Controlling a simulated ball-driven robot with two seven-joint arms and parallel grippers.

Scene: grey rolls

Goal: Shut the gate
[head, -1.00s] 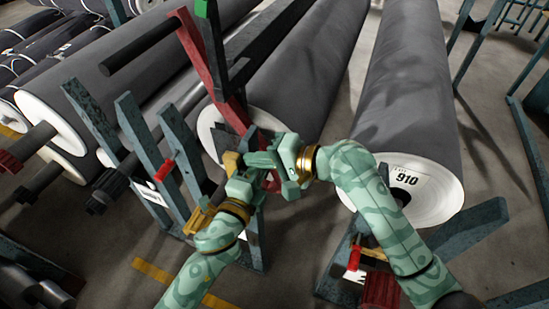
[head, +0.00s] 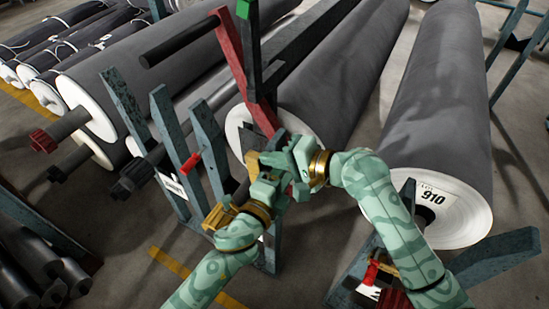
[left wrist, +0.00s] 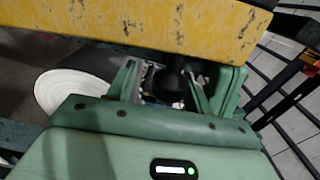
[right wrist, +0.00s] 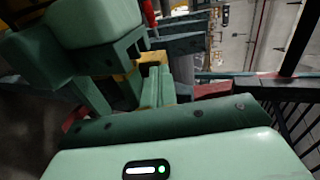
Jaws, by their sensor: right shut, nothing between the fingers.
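I cannot tell for sure which part is the gate. My left gripper (head: 263,178) and right gripper (head: 290,160) are close together at the bar's lower part, which they partly hide. In the left wrist view the left fingers (left wrist: 170,85) stand apart with something dark between or behind them; whether they grip it is unclear. In the right wrist view the right fingers (right wrist: 158,88) are together and empty. A yellow beam (left wrist: 150,22) crosses above the left fingers.
Large grey rolls lie on racks; the right one (head: 440,120) carries a 910 label. Teal posts (head: 170,130) rise left of my grippers, with a red-ended peg (head: 190,163) near them. A yellow floor line (head: 170,262) crosses open floor at the lower left.

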